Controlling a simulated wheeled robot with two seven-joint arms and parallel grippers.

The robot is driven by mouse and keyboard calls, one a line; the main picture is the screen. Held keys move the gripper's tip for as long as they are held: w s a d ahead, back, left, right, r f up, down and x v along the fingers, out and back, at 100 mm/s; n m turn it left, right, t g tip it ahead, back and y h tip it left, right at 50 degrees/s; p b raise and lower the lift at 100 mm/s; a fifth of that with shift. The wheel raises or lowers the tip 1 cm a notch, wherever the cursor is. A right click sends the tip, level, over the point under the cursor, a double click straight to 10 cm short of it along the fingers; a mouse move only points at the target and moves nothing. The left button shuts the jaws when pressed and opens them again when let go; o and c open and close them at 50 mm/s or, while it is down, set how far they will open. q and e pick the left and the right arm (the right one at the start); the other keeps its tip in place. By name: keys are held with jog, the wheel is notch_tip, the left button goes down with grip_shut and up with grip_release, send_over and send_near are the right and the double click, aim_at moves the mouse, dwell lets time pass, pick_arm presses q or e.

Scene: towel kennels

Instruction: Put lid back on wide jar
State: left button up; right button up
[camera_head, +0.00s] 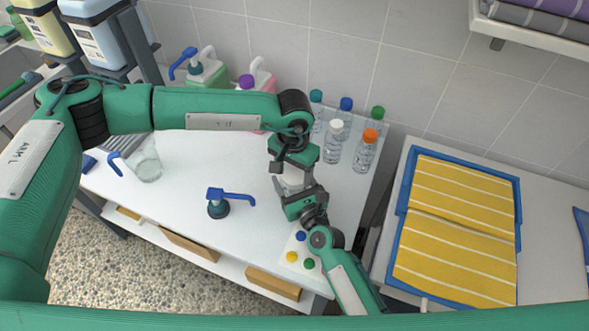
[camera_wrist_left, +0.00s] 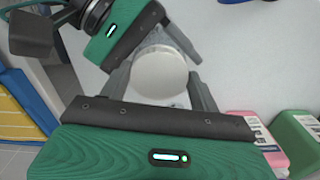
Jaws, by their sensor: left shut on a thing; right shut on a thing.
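The wide jar (camera_wrist_left: 156,42) is clear and stands at the right part of the white table, mostly hidden in the head view between my two grippers. My right gripper (camera_head: 292,193) is shut on the jar, with a finger on each side of it. The round white lid (camera_wrist_left: 160,74) faces the left wrist camera in front of the jar's mouth. My left gripper (camera_wrist_left: 161,90) is shut on the lid, its fingers at either side. In the head view my left gripper (camera_head: 292,168) is directly above the jar. Whether the lid touches the rim cannot be told.
Several capped clear bottles (camera_head: 365,152) stand close to the right of my grippers. A blue pump head (camera_head: 218,207) stands front left; a clear glass (camera_head: 147,168) stands farther left. A card with coloured discs (camera_head: 300,253) lies below my right gripper. Yellow towels (camera_head: 455,225) fill a blue tray.

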pick_arm(q)
jog(key=m, duration=0.7)
jog(key=shift+w, duration=0.2)
jog(key=o, duration=1)
jog(key=shift+a, duration=0.1)
jog(key=shift+r, duration=2.25)
jog(key=shift+c, duration=0.3)
